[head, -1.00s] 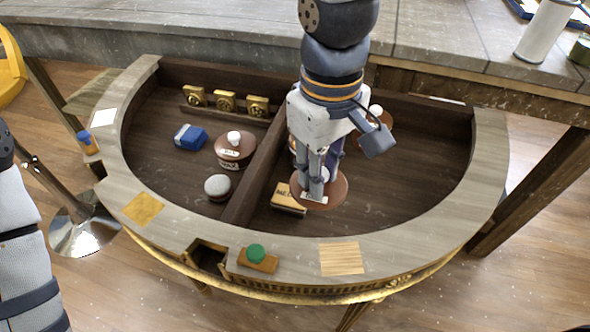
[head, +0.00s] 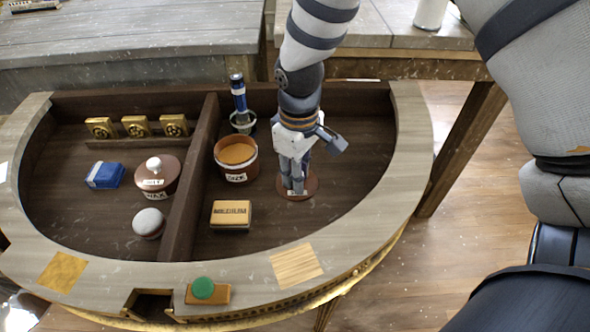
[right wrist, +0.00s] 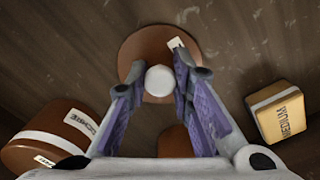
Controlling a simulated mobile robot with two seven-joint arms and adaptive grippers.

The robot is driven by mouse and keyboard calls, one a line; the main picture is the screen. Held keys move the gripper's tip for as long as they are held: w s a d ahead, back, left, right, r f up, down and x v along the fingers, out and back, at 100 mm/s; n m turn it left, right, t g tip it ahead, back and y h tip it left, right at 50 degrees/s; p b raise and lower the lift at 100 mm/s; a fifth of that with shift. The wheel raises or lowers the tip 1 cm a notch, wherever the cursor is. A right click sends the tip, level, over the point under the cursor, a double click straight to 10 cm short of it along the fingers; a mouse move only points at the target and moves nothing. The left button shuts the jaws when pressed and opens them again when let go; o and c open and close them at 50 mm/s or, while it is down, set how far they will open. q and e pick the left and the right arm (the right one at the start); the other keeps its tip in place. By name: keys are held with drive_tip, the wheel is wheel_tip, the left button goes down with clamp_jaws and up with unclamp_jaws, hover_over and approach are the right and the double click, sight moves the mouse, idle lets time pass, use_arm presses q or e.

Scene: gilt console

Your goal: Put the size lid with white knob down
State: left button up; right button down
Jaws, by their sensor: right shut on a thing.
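The lid (head: 313,184) is a flat brown disc with a small white label, low over or on the dark floor of the right compartment; I cannot tell if it touches. My right gripper (head: 294,189) points down at it. In the right wrist view, the fingers are closed around the white knob (right wrist: 159,80) of the brown lid (right wrist: 140,48). An open brown jar (head: 222,168) with a white label and tan inside stands left of my right gripper. My left gripper is out of view.
A tan and black box (head: 231,213) sits left of the lid. A divider (head: 192,170) separates the left compartment, which holds a lidded jar (head: 152,185), a blue block (head: 105,175) and a round white-topped item (head: 149,222). Floor right of the lid is clear.

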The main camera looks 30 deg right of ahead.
drive_tip(key=shift+r, duration=0.2)
drive_tip(key=shift+f, duration=0.15)
drive_tip(key=c, duration=1.4)
unclamp_jaws()
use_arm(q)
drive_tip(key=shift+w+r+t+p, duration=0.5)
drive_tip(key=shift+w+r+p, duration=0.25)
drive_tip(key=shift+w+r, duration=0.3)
use_arm(e)
wheel_tip(320, 180, up, 12)
drive_tip(key=shift+a+r, duration=0.1)
drive_tip(key=shift+r, duration=0.05)
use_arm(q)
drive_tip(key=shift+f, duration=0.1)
